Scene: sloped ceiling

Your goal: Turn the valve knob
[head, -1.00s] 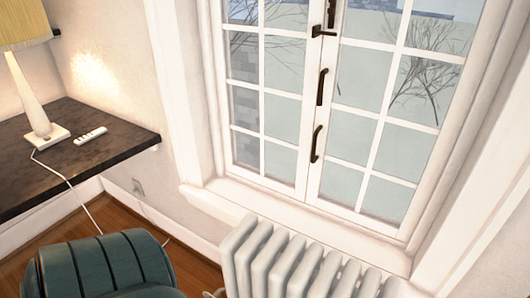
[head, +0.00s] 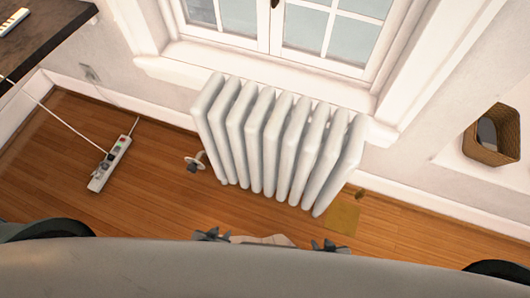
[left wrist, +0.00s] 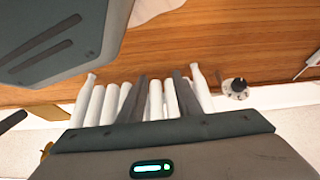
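The valve knob (head: 194,163) is a small dark knob on a pale fitting, low at the left end of the white radiator (head: 275,130). In the left wrist view the knob (left wrist: 237,87) shows at the right of the radiator (left wrist: 92,98). Only the dark tips of my left gripper (head: 212,235) show at the bottom of the head view, apart from the knob. In the left wrist view its two dark fingers (left wrist: 160,95) are spread with nothing held between them. My right gripper (head: 330,246) is mostly hidden; its opening cannot be told.
The radiator stands under the window (head: 290,25). A power strip (head: 110,162) with a cable lies on the wooden floor at left. A dark desk (head: 40,35) is at upper left. A basket (head: 492,135) is at right. Floor between the strip and knob is clear.

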